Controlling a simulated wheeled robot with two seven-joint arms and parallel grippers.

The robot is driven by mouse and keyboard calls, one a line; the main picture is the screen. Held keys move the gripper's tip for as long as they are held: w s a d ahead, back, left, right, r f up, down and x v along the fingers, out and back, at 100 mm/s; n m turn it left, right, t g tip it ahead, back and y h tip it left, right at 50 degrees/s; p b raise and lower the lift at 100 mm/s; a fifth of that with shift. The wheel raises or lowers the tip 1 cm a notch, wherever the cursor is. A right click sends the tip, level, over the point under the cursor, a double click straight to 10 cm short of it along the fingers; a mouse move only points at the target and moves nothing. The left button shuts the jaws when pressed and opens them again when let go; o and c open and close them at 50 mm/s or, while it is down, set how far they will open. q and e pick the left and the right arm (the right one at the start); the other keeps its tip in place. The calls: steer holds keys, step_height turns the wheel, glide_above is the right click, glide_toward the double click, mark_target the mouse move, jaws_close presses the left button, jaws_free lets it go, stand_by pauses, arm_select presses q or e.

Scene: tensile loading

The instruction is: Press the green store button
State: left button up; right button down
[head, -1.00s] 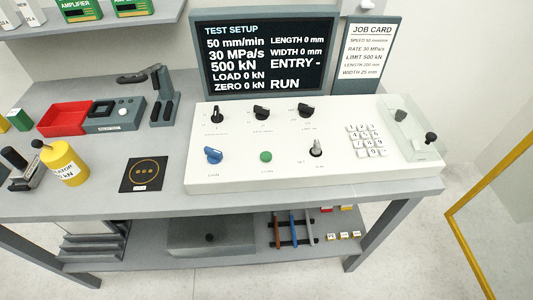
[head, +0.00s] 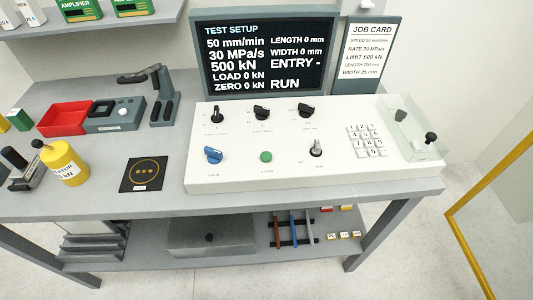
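The green store button (head: 266,157) is a small round button low on the front of the white control console (head: 228,178). It sits between a blue knob (head: 213,155) on its left and a metal toggle switch (head: 316,148) on its right. The screen (head: 265,54) behind the console reads TEST SETUP, 50 mm/min, 30 MPa/s, 500 kN, load 0 kN, zero 0 kN, length 0 mm, width 0 mm, ENTRY - and RUN. Neither of my grippers shows in the head view.
Black knobs (head: 261,113) line the console's upper row, with a keypad (head: 366,140) and a clear cover (head: 412,130) at right. A yellow cylinder (head: 66,164), red tray (head: 64,118) and black pad (head: 142,175) lie left. A yellow frame (head: 480,185) stands at right.

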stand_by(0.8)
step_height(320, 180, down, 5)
steer(key=b, duration=0.5)
